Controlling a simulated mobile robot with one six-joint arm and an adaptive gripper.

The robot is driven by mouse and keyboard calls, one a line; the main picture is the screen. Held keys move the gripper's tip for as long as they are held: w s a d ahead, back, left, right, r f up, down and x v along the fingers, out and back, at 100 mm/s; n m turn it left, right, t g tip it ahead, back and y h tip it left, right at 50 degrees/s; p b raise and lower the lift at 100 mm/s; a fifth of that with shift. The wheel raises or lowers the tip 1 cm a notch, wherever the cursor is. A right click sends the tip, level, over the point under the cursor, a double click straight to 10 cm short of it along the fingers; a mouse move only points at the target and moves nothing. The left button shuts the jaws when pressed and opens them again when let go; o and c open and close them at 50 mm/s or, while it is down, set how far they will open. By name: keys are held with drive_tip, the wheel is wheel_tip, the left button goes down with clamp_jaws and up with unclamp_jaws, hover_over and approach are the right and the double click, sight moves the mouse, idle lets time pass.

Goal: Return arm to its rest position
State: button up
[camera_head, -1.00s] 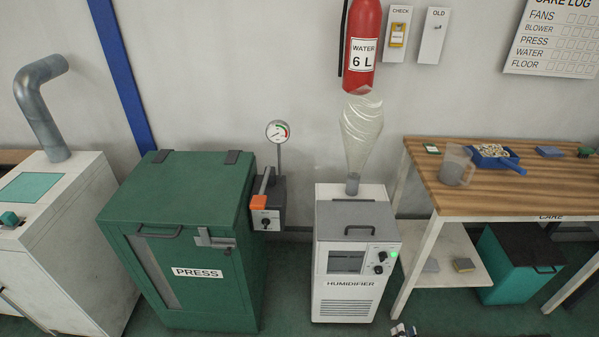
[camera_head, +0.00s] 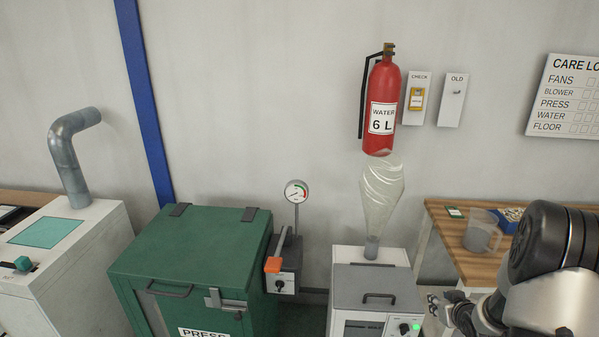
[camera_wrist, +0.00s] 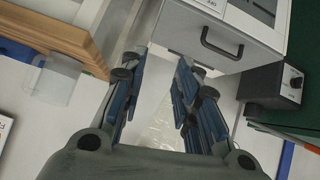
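My arm is in the right of the head view, in front of the workbench. My gripper (camera_head: 442,306) is low there, just right of the humidifier (camera_head: 350,262), partly hidden by the arm. In the wrist view my gripper (camera_wrist: 162,70) has its two blue-padded fingers apart with nothing held between them. The humidifier's handle (camera_wrist: 222,46) shows beyond the fingertips. The clear plastic plume (camera_wrist: 165,128) shows behind the fingers. I cannot tell how far the gripper is from the humidifier.
The workbench (camera_head: 462,250) at right carries a clear jug (camera_head: 480,238) and a blue tray, partly behind my arm. The green press (camera_head: 190,250) and gauge (camera_head: 297,191) stand left of the humidifier. A red extinguisher (camera_head: 382,90) hangs above the plume.

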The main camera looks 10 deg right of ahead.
drive_tip(key=s+a+r+g, duration=0.1)
drive_tip(key=s+a+r, duration=0.3)
drive_tip(key=a+r, duration=0.5)
drive_tip(key=s+a+r+g, duration=0.2)
drive_tip(key=s+a+r, duration=0.2)
drive_tip(key=a+r, duration=0.55)
drive_tip(key=s+a+r+g+y, duration=0.1)
drive_tip(key=s+a+r, duration=0.1)
drive_tip(key=s+a, duration=0.5)
drive_tip(key=s+a+r+n+g+y, duration=0.1)
drive_tip(key=s+a+r+y, duration=0.1)
drive_tip(key=s+a, duration=0.5)
drive_tip(key=s+r, duration=0.1)
drive_tip(key=s, duration=0.4)
drive_tip(key=shift+s+r, duration=0.25)
drive_tip(key=shift+s, duration=0.1)
